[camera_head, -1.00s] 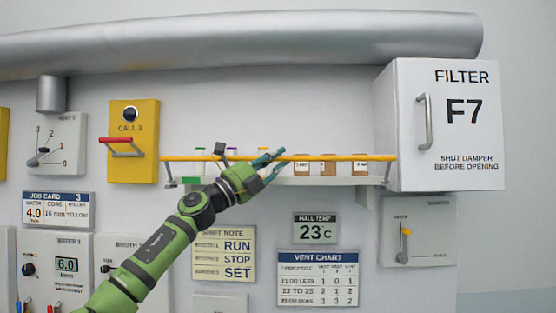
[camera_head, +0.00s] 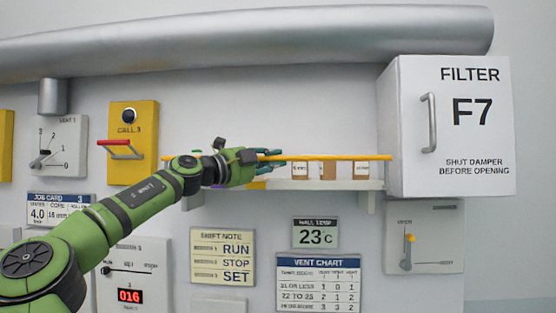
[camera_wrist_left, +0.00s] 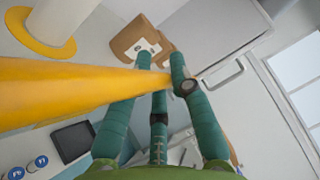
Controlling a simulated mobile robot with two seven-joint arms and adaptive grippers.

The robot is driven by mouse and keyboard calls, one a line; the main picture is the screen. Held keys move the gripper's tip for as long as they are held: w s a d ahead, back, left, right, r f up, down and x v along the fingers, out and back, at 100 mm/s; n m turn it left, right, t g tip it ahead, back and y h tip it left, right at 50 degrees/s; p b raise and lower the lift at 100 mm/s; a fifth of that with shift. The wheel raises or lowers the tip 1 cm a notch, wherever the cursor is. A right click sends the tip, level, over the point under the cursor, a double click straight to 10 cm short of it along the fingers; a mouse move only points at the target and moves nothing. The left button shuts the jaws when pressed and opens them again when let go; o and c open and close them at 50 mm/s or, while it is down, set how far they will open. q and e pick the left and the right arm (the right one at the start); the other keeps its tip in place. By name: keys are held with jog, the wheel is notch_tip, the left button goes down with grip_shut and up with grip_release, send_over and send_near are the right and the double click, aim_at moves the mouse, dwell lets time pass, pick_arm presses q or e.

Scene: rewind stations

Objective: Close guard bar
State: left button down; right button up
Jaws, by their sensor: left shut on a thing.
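The yellow guard bar (camera_head: 335,157) runs level across the front of the wall shelf (camera_head: 330,185), in the head view. Its right end lies close to the filter cabinet, and my arm hides much of its left part. My left gripper (camera_head: 274,157) is at the bar left of the small bottles, its green-teal fingers shut on the bar. In the left wrist view the bar (camera_wrist_left: 60,92) comes in from the left and meets the fingers (camera_wrist_left: 160,75). My right gripper is in neither view.
Small labelled bottles (camera_head: 328,171) stand on the shelf behind the bar. The white filter cabinet (camera_head: 450,130) with its handle stands out at the right. A yellow call box (camera_head: 133,142) with a red lever is on the left. A thick grey pipe (camera_head: 250,40) runs above.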

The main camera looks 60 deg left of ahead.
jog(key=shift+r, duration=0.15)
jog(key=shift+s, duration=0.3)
pick_arm(q)
jog(key=c, duration=1.1)
grip_release()
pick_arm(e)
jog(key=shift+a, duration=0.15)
pick_arm(q)
jog(key=shift+s+d, duration=0.1)
jog(key=shift+s, duration=0.35)
jog(key=s+d+f, duration=0.1)
jog(key=s, duration=1)
jog(key=shift+f, duration=0.3)
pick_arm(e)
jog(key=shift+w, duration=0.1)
pick_arm(q)
jog(key=shift+w+d, duration=0.1)
jog(key=shift+w, duration=0.1)
